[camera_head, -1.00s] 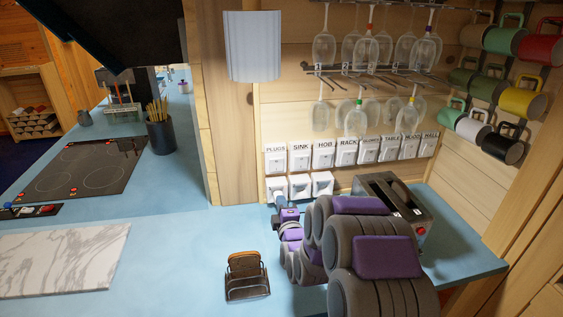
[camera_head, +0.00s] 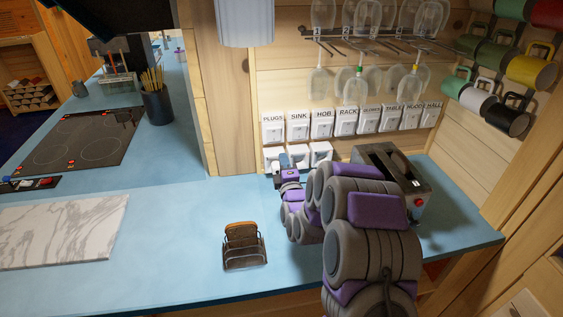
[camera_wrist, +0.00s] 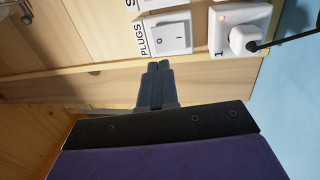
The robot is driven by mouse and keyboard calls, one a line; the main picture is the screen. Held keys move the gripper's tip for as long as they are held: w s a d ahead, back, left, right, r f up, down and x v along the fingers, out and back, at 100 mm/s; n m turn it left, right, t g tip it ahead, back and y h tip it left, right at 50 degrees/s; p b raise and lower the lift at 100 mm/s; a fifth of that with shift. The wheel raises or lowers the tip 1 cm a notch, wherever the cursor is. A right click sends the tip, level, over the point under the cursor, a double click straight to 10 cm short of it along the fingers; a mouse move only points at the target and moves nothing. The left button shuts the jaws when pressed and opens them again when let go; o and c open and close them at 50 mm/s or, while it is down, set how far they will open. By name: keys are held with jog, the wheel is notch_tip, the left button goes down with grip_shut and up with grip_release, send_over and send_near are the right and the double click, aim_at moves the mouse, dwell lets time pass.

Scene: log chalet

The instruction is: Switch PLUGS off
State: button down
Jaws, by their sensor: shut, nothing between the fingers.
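The PLUGS switch (camera_head: 273,131) is the leftmost white switch in the labelled row on the log wall. In the wrist view the switch (camera_wrist: 168,34) lies sideways beside its PLUGS label (camera_wrist: 143,40), with a rocker marked 0 and I. My gripper (camera_head: 279,161) is below that switch, in front of the leftmost socket. In the wrist view its fingertips (camera_wrist: 158,65) are together and empty, pointing at the switch and close to its plate edge. I cannot tell whether they touch.
A socket (camera_wrist: 241,28) with a white plug, black cable and lit orange spot is next to the switch. A toaster (camera_head: 390,172) stands right of my arm. A toast rack (camera_head: 243,247) stands on the blue counter (camera_head: 180,215). Glasses hang above the switches.

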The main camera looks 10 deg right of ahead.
jog(key=b, duration=0.2)
send_near(275, 132)
jog(key=w, duration=0.5)
jog(key=shift+w+r, duration=0.1)
jog(key=shift+r, duration=0.25)
jog(key=shift+w+d+r+b, duration=0.1)
jog(key=shift+w+b, duration=0.1)
jog(key=shift+w, duration=0.2)
jog(key=shift+w+r+b, duration=0.1)
jog(key=shift+w+b, duration=0.05)
jog(key=shift+w, duration=0.25)
jog(key=shift+r, duration=0.1)
jog(key=shift+w+r+p, duration=0.15)
jog(key=shift+r+p, duration=0.05)
jog(key=shift+p, duration=0.25)
jog(key=shift+f, duration=0.15)
